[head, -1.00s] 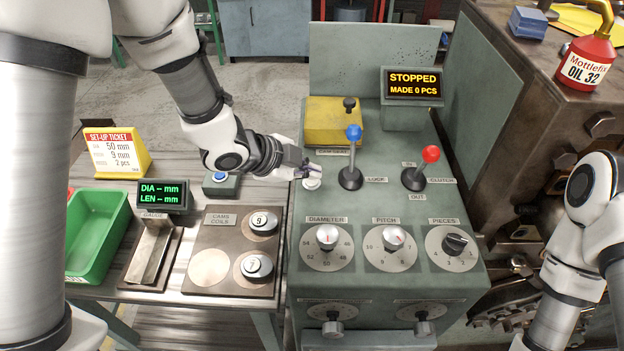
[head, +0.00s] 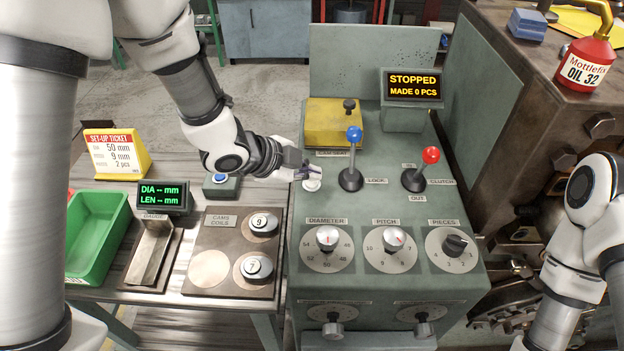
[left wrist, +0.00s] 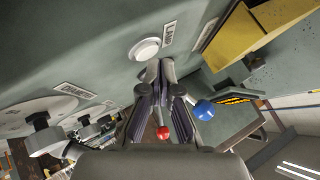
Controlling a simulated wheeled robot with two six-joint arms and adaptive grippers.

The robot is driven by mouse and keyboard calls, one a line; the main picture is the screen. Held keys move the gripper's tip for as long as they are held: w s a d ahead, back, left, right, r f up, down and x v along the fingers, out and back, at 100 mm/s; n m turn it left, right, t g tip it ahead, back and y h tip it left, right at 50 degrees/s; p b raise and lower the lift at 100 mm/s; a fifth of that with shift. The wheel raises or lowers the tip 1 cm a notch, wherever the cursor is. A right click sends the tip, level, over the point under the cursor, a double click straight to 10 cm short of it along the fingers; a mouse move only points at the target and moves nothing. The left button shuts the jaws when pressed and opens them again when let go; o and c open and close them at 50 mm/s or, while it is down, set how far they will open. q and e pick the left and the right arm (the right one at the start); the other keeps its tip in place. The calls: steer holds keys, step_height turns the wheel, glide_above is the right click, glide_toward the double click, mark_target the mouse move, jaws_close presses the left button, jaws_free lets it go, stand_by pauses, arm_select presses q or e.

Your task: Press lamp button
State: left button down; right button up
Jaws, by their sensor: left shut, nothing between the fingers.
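The lamp button is a round white button (head: 312,184) on the upper left of the green machine panel. In the left wrist view the white button (left wrist: 145,49) sits beside a label reading LAMP (left wrist: 168,37). My left gripper (head: 312,172) is shut and empty, with its fingertips just above the button in the head view. In the left wrist view the fingertips (left wrist: 160,72) are close below the button; I cannot tell whether they touch it. My right gripper is out of view; only part of my right arm shows at the right edge.
A blue-knobbed lever (head: 353,150) and a red-knobbed lever (head: 424,168) stand right of the button. A yellow block (head: 330,120) is behind it. Dials (head: 327,248) lie in front. A blue-button box (head: 221,184) stands on the left table. The display (head: 412,85) reads STOPPED.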

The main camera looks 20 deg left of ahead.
mark_target(309, 184)
arm_select(q)
steer(key=shift+f, duration=0.45)
steer(key=shift+r, duration=0.45)
step_height(309, 184, up, 6)
steer(key=p, duration=0.6)
steer(key=shift+r+p, duration=0.1)
steer(key=shift+p, duration=0.2)
stand_by(0.7)
